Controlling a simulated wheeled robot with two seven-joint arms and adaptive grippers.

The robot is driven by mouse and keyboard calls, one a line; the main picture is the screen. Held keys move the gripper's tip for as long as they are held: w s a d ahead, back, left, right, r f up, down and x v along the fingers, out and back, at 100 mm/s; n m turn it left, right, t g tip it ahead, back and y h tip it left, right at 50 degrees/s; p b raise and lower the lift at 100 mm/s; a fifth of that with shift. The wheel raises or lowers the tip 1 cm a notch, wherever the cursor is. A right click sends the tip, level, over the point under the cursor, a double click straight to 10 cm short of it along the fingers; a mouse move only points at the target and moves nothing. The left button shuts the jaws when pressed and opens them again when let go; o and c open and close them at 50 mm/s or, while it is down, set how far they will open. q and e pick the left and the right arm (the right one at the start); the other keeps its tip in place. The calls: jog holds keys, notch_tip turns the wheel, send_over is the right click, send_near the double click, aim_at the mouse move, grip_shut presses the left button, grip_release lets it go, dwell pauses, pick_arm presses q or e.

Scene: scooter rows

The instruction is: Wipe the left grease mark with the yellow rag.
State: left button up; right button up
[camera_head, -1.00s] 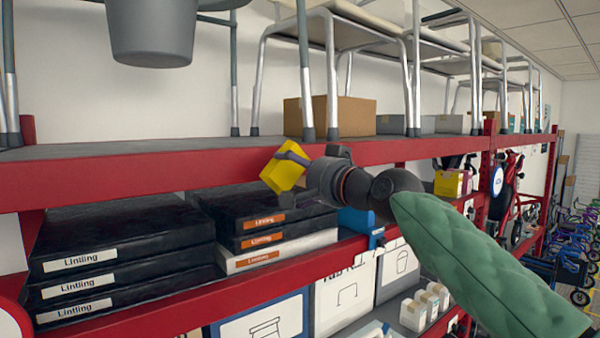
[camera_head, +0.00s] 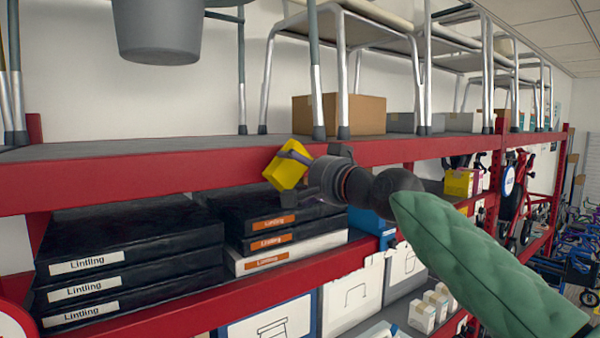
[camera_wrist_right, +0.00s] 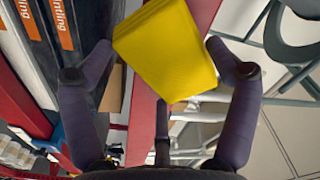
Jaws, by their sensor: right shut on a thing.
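The yellow rag (camera_head: 285,169) is a folded block held in my right gripper (camera_head: 297,166), whose arm comes in from the right. In the right wrist view the rag (camera_wrist_right: 165,50) sits between the fingers of the gripper (camera_wrist_right: 160,75), which is shut on it. In the head view the rag is in front of the red upper shelf beam (camera_head: 130,175), near its lower edge; I cannot tell whether it touches. I make out no grease mark in either view. My left gripper is not in view.
Chairs (camera_head: 345,50), a grey bucket (camera_head: 158,35) and a cardboard box (camera_head: 350,113) are on or above the upper shelf. Black boxes (camera_head: 125,240) lie stacked on the shelf below, close under the rag. White cartons (camera_head: 430,305) stand lower right.

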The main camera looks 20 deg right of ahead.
jog(key=shift+p+x, duration=0.4)
jog(key=shift+x, duration=0.6)
dwell(0.3)
jog(key=shift+w+d+b, duration=0.25)
jog(key=shift+d+b, duration=0.1)
jog(key=shift+d, duration=0.5)
jog(key=shift+w+d, duration=0.25)
jog(key=shift+d, duration=0.65)
jog(key=w+d, duration=0.2)
jog(key=d, duration=0.4)
jog(key=shift+w+d, duration=0.25)
jog(key=shift+w, duration=0.05)
jog(key=shift+a, duration=0.1)
